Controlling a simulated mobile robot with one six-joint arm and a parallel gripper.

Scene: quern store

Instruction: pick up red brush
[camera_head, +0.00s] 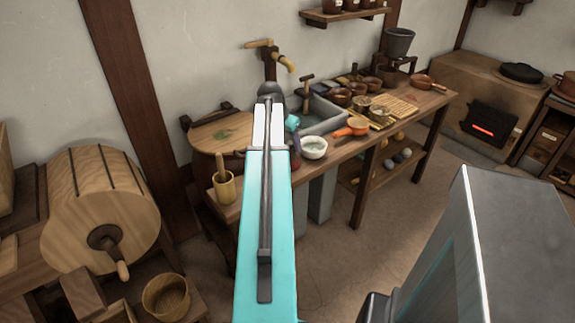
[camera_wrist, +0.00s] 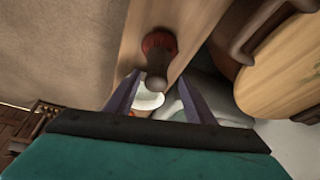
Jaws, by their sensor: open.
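The red brush (camera_wrist: 158,45) shows in the wrist view on the wooden bench top. It has a round red part and a dark brown handle that points toward the camera. My gripper (camera_wrist: 159,76) is open, and its two fingers stand on either side of the handle's rounded end. I see no contact between fingers and handle, and I cannot tell how far below the fingertips the handle is.
A stone sink (camera_head: 325,115) and a lidded wooden tub (camera_head: 220,131) are behind. A cup with a pestle (camera_head: 224,187) stands at the left end.

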